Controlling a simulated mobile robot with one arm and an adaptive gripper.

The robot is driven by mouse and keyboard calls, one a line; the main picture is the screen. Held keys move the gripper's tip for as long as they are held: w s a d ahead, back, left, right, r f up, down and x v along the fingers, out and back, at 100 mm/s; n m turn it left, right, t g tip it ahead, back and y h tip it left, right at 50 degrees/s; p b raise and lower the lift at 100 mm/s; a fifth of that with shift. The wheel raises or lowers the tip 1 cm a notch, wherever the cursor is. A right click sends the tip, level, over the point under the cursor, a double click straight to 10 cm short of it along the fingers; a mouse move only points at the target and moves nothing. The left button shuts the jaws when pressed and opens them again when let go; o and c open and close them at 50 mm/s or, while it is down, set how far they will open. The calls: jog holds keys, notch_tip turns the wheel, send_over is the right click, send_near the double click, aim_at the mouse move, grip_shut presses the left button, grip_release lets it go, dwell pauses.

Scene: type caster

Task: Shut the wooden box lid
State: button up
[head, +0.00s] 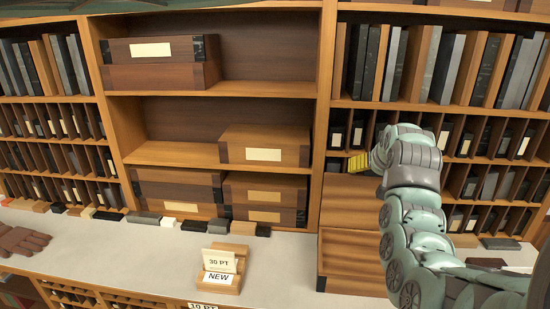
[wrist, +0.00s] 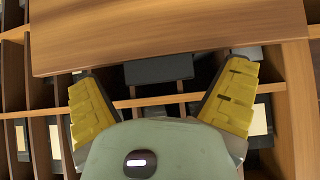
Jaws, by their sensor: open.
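A wooden box (head: 347,285) stands on the counter at the right in the head view, partly hidden by my arm. Its lid (head: 348,201) appears raised, standing up at the back against the shelves. My gripper (head: 358,163) is at the lid's top edge, with its yellow fingers partly hidden. In the wrist view a broad wooden panel, apparently the lid (wrist: 170,38), fills the top. My gripper (wrist: 163,82) is open there, its two yellow fingers spread wide with nothing between them. The fingertips are close to the panel's edge; I cannot tell whether they touch it.
Shelves with upright slabs (head: 440,65) and small slots (head: 470,135) stand behind the lid. Closed wooden boxes (head: 265,147) sit in the middle shelves. A small sign stand (head: 222,270) is on the grey counter (head: 130,262). Brown gloves (head: 22,240) lie at the left.

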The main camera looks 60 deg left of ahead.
jog(key=c, duration=1.3)
jog(key=shift+c, duration=0.2)
jog(key=shift+s+d+f+b, duration=0.1)
jog(key=shift+b, duration=0.4)
